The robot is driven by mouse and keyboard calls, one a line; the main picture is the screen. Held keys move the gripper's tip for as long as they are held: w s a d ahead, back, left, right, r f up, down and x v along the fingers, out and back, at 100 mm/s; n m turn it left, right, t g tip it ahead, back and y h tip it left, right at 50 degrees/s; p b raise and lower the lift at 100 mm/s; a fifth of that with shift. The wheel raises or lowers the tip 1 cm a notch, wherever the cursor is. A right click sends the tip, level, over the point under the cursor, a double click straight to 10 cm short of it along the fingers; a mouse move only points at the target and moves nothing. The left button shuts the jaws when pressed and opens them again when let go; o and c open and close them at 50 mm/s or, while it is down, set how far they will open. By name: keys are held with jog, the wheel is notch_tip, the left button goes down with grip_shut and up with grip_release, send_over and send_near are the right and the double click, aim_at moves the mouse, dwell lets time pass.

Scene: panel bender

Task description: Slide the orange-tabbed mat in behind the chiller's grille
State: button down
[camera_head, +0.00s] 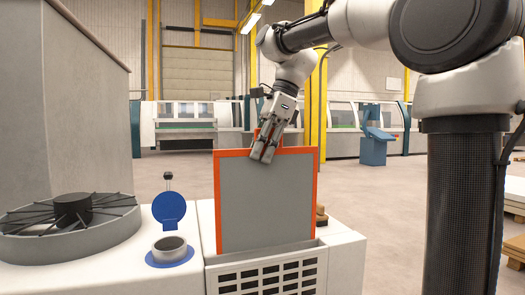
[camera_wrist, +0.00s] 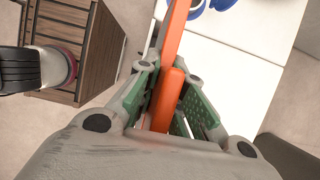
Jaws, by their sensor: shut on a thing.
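The mat (camera_head: 265,205) is a grey panel with an orange border, standing upright over the chiller (camera_head: 345,262) in the head view. Its orange bottom border does not show; the lower edge is hidden behind the front lip of the chiller's top, above the slotted white grille (camera_head: 268,278). I cannot tell how deep it sits. My gripper (camera_head: 264,154) is at the mat's top edge, shut on its orange tab. In the wrist view the tab (camera_wrist: 168,98) lies between the green-padded fingers of my gripper (camera_wrist: 172,105).
A blue round lid (camera_head: 168,207) stands open beside a filler neck (camera_head: 170,247) left of the mat. A round fan (camera_head: 72,212) is further left, by a tall grey housing (camera_head: 85,110). Small brown items (camera_head: 321,217) lie right of the mat. A wooden crate (camera_wrist: 62,45) shows in the wrist view.

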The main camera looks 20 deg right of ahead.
aim_at(255, 249)
jog(key=shift+a+f, duration=0.1)
dwell(0.3)
jog(key=shift+f, duration=10.4)
jog(key=c, duration=1.5)
grip_release()
jog(key=shift+o, duration=0.2)
jog(key=v, duration=1.2)
